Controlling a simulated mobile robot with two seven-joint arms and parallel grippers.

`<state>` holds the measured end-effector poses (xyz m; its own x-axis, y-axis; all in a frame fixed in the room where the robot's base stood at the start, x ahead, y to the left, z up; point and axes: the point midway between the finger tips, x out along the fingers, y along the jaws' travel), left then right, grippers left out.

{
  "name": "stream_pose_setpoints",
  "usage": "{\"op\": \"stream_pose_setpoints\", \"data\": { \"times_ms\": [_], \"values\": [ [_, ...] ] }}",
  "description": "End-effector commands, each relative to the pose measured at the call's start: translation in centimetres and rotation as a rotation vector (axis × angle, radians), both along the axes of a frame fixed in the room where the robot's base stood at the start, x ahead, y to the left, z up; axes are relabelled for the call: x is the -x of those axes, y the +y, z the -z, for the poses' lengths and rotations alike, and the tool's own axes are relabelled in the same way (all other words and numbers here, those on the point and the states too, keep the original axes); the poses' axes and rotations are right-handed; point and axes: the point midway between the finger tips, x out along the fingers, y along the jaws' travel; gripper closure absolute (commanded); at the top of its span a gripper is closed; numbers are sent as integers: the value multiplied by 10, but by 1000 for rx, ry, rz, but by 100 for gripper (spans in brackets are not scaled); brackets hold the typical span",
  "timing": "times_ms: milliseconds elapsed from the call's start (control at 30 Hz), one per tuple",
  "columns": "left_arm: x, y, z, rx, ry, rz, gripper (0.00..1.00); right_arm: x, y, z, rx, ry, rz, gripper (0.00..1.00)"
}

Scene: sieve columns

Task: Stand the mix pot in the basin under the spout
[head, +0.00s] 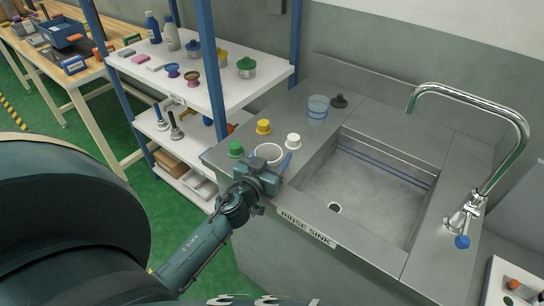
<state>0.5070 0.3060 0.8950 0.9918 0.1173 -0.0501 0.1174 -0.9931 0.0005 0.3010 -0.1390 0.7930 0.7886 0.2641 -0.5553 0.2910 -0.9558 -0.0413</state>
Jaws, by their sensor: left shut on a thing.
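The mix pot appears to be the white, round, open-topped pot (268,151) at the left ledge of the sink counter. My left gripper (272,172) is at its near side and shut on it; the fingers hide its lower front. The pot looks upright; I cannot tell whether it touches the counter. The basin (365,205) is the empty rectangular steel recess to the right, with a drain hole near its left front. My right gripper is not in view.
Green (236,149), yellow (263,127) and white (293,140) capped items stand close around the pot. A translucent blue cup (318,108) and a dark stopper (339,101) stand at the back. Shelving (215,90) stands left.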

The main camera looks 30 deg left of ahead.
Motion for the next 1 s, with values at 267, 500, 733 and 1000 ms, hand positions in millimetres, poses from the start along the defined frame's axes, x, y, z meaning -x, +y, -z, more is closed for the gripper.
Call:
{"op": "stream_pose_setpoints", "data": {
  "times_ms": [267,500,733,1000],
  "values": [
    [0,0,3,0,0,0,31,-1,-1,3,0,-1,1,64],
    [0,0,3,0,0,0,18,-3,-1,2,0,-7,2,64],
    [0,0,3,-1,0,0,18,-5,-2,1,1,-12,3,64],
    [36,-5,13,4,4,-2,18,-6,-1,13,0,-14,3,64]
  ]
}}
